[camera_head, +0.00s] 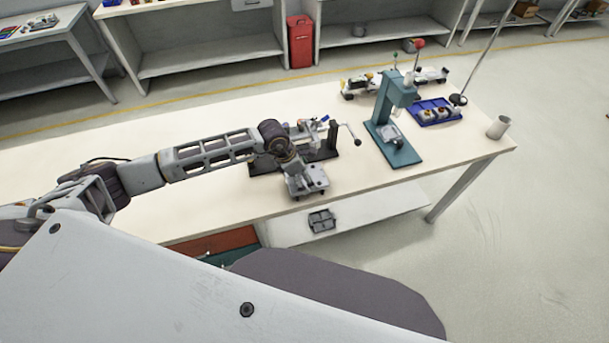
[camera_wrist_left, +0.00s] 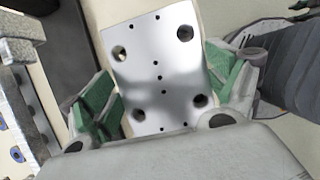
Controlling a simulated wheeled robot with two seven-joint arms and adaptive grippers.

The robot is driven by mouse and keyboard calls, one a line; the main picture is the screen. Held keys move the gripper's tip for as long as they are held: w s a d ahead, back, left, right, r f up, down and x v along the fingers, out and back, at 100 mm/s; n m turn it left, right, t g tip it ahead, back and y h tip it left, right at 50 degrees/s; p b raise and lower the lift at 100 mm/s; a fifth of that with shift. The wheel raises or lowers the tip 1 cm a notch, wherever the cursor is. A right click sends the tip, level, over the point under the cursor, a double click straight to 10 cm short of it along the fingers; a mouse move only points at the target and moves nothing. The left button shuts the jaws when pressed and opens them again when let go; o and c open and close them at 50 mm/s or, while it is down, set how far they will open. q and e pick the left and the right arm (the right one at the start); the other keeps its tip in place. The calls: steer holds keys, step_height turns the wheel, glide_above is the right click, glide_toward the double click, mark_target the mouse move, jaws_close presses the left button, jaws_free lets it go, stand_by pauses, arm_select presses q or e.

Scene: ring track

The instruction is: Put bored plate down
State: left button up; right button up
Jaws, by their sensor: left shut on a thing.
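The bored plate (camera_wrist_left: 157,72) is a shiny silver rectangle with several large and small holes. It fills the middle of the left wrist view. My left gripper (camera_wrist_left: 165,100) is shut on it, with green finger pads against its two long sides. In the head view my left gripper (camera_head: 306,184) is low over the front edge of the cream workbench (camera_head: 220,203). The plate cannot be made out clearly there. Whether the plate touches the bench cannot be told. My right gripper is not in view.
A dark fixture with a crank handle (camera_head: 345,130) stands just behind the gripper. A teal press (camera_head: 397,150), a blue tray (camera_head: 420,119) and a pale cup (camera_head: 498,127) stand further right. A small grey item (camera_head: 321,221) lies on the lower shelf. The bench front is clear right of the gripper.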

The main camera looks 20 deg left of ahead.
arm_select(q)
steer(key=shift+f, duration=0.1)
steer(key=shift+f, duration=0.15)
steer(key=o, duration=1.3)
steer(key=shift+o, duration=0.2)
steer(key=shift+r, duration=0.25)
steer(key=b+v, duration=0.2)
steer(key=v, duration=0.9)
steer(key=shift+s+a+r, duration=0.15)
steer(key=shift+s+r, duration=0.05)
steer(key=shift+r, duration=0.1)
